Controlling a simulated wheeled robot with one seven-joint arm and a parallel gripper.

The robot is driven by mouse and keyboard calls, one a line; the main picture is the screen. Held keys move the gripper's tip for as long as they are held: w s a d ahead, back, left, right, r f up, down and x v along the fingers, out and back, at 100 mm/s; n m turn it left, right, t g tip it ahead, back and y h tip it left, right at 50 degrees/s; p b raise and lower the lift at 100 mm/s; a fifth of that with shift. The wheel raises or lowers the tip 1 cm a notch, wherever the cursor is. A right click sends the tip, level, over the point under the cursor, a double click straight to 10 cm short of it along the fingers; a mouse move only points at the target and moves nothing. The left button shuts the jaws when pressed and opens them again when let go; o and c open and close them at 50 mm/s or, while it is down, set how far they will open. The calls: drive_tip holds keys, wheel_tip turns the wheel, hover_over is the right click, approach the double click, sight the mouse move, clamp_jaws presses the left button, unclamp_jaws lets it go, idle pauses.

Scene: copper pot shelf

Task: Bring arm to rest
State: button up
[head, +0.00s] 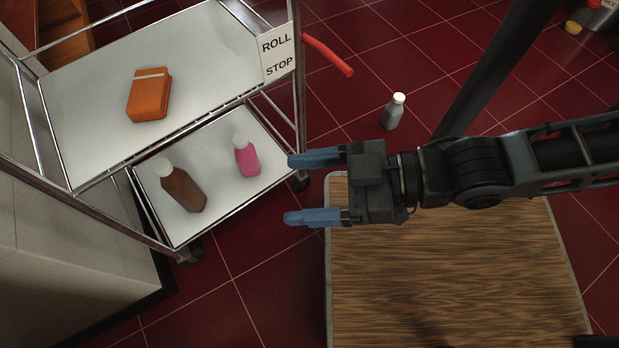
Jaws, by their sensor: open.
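My gripper (290,190) is open, with its two blue fingers apart and nothing between them. It points left in the head view. Its fingers reach just past the left edge of a wooden-topped surface (450,275), and the arm stretches in from the right above that surface. The gripper appears apart from the cart at the left.
A metal cart (215,50) holds an orange box (149,95) on its upper shelf. Its lower shelf has a brown bottle (182,188) and a pink bottle (246,158). A grey bottle (393,111) stands on the red tiled floor (245,285).

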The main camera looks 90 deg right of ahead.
drive_tip(key=shift+s+a+r, duration=0.1)
drive_tip(key=shift+a+r, duration=0.1)
drive_tip(key=shift+r, duration=0.5)
wheel_tip(320, 180, up, 26)
drive_tip(key=p, duration=2.6)
